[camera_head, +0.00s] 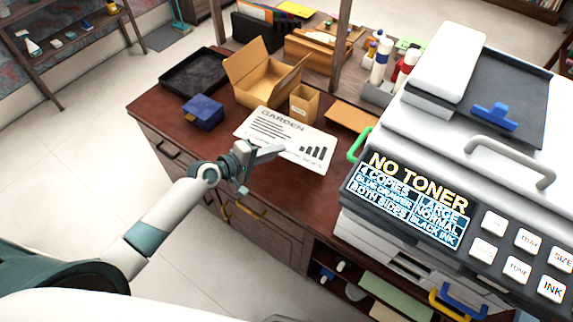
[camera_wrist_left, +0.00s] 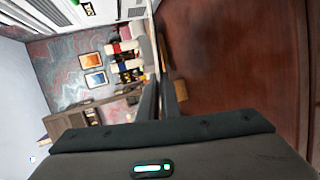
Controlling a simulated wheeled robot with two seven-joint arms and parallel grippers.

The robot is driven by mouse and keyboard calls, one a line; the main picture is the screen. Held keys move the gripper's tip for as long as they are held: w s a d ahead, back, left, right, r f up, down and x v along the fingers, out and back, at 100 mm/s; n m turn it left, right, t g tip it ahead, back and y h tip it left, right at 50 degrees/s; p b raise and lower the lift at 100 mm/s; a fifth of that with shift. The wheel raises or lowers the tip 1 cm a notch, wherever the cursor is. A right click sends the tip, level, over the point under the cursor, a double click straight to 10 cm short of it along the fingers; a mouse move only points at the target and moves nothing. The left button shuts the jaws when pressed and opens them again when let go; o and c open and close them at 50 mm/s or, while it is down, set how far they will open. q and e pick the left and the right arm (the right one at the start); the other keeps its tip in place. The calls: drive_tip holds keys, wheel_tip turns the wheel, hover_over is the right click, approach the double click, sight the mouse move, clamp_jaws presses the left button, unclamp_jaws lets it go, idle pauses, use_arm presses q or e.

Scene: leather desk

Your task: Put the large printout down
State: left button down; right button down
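The large printout (camera_head: 276,137) is a white sheet with the heading "GARDEN", lines of text and a dark bar chart. In the head view it appears flat, face up, over the brown desk; whether it touches the desktop is hard to tell. My left gripper (camera_head: 270,153) is at its near edge, with a finger overlapping the sheet. In the left wrist view the gripper's fingers (camera_wrist_left: 164,100) are close together and no face of the sheet shows; they appear shut on its edge. My right gripper is not in view.
Behind the sheet stand an open cardboard box (camera_head: 262,78) and a small carton (camera_head: 304,103). A blue box (camera_head: 203,112) and a black tray (camera_head: 194,73) are to the left. A large printer (camera_head: 430,170) reading "NO TONER" stands right. Bare desktop (camera_head: 170,125) shows at the left front.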

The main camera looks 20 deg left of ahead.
use_arm(q)
drive_tip(key=shift+f+b, duration=2.8)
drive_tip(key=shift+f, duration=0.65)
drive_tip(key=c, duration=2.2)
unclamp_jaws()
drive_tip(key=shift+o, duration=0.2)
drive_tip(key=shift+s, duration=0.1)
drive_tip(key=p+v, duration=0.2)
drive_tip(key=v, duration=0.6)
drive_tip(key=shift+r, duration=0.1)
